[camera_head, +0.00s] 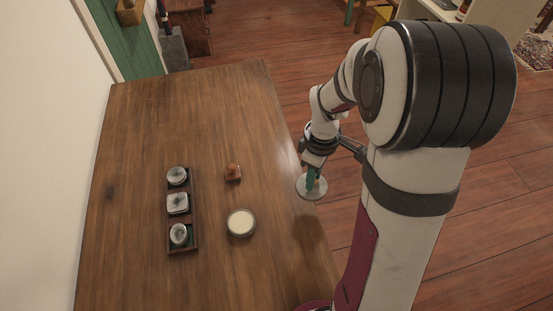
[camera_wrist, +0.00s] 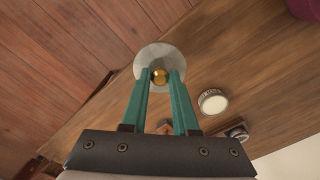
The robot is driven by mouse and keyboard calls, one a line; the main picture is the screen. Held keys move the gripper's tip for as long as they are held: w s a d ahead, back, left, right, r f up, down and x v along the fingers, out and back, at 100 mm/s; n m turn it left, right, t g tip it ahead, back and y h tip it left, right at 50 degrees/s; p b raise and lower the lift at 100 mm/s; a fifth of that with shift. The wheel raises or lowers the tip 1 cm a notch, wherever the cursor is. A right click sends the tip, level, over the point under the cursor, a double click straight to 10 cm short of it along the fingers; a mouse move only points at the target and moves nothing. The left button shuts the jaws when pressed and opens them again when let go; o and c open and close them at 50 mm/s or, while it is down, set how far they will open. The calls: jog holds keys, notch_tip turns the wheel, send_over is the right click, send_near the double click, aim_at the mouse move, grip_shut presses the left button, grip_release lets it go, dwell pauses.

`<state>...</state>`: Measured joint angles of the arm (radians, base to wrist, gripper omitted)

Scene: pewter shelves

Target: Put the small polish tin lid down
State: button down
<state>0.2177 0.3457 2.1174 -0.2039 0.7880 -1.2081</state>
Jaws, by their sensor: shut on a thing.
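The small polish tin lid (camera_wrist: 152,53) is a pale grey disc with a round brass knob (camera_wrist: 160,76). My gripper (camera_wrist: 160,75) is shut on the knob, with a teal finger on either side. In the head view my gripper (camera_head: 313,184) holds the lid (camera_head: 311,192) near the right edge of the table; the lid looks raised above the wood. A round open tin with cream contents (camera_head: 241,223) stands on the table to the left of the lid. The tin also shows in the wrist view (camera_wrist: 212,102).
A dark tray (camera_head: 194,205) with several pale lidded pieces stands left of the tin. A small orange-brown object on a dark base (camera_head: 233,172) sits behind the tin. The far part of the wooden table (camera_head: 200,110) is clear.

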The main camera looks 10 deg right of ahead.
jog(key=w+a+f, duration=0.1)
jog(key=a, duration=0.1)
jog(key=w+a+f, duration=0.2)
jog(key=a+f, duration=0.1)
jog(key=shift+w+a, duration=0.25)
jog(key=shift+a, duration=0.05)
jog(key=shift+w+a+f, duration=0.1)
jog(key=shift+a+f, duration=0.05)
jog(key=shift+f, duration=0.95)
jog(key=shift+w+a+f, duration=0.1)
jog(key=shift+f, duration=0.95)
jog(key=shift+f, duration=0.1)
jog(key=c, duration=0.7)
grip_release()
notch_tip(320, 180, up, 12)
jog(key=s+a+r+m, duration=0.1)
jog(key=s+r+m, duration=0.1)
jog(key=s+m, duration=0.3)
jog(key=s+a+r+m+y, duration=0.1)
jog(key=s+a+r+m, duration=0.1)
jog(key=s, duration=0.8)
jog(key=s+a+r+m, duration=0.1)
jog(key=s+r+m, duration=0.2)
jog(key=s+m, duration=0.4)
jog(key=shift+s+a+r+m+y, duration=0.15)
jog(key=shift+s+y, duration=0.05)
jog(key=shift+s, duration=0.1)
jog(key=shift+s+a+r+m+y, duration=0.1)
jog(key=shift+s+m+y, duration=0.1)
jog(key=shift+s, duration=0.1)
